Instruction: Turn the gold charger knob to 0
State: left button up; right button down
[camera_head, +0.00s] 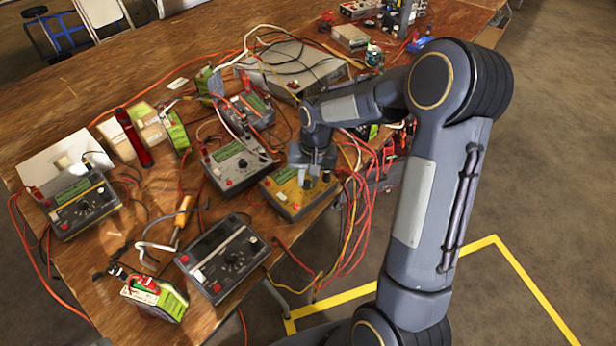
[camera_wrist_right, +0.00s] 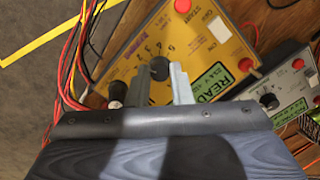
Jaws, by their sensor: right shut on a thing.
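The gold charger (camera_head: 283,198) sits near the table's right edge in the head view. My right gripper (camera_head: 318,176) is over its face, coming from above. In the right wrist view the gold charger (camera_wrist_right: 208,35) shows a printed number scale, a red button, a white switch and a green display. Its dark round knob (camera_wrist_right: 160,68) is between the two fingertips of my right gripper (camera_wrist_right: 159,74), which is shut on it. The number the knob points to cannot be read. My left gripper is not in view.
A light grey charger (camera_head: 237,162) stands close beside the gold one, and a dark charger (camera_head: 223,255) is in front. Red and yellow cables (camera_head: 360,205) hang over the table edge beside my right gripper. A large grey box (camera_head: 290,65) lies behind.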

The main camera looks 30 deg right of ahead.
aim_at(308, 184)
jog(key=n, duration=0.5)
jog(key=shift+a+h, duration=0.1)
jog(key=shift+h, duration=0.2)
jog(key=n, duration=0.5)
jog(key=shift+r+h, duration=0.1)
jog(key=shift+h, duration=0.2)
jog(key=shift+n, duration=0.3)
jog(key=c, duration=1.3)
grip_release()
jog(key=shift+a, duration=0.1)
jog(key=shift+r, duration=0.1)
jog(key=r, duration=0.7)
jog(key=shift+s, duration=0.2)
jog(key=shift+r, duration=0.25)
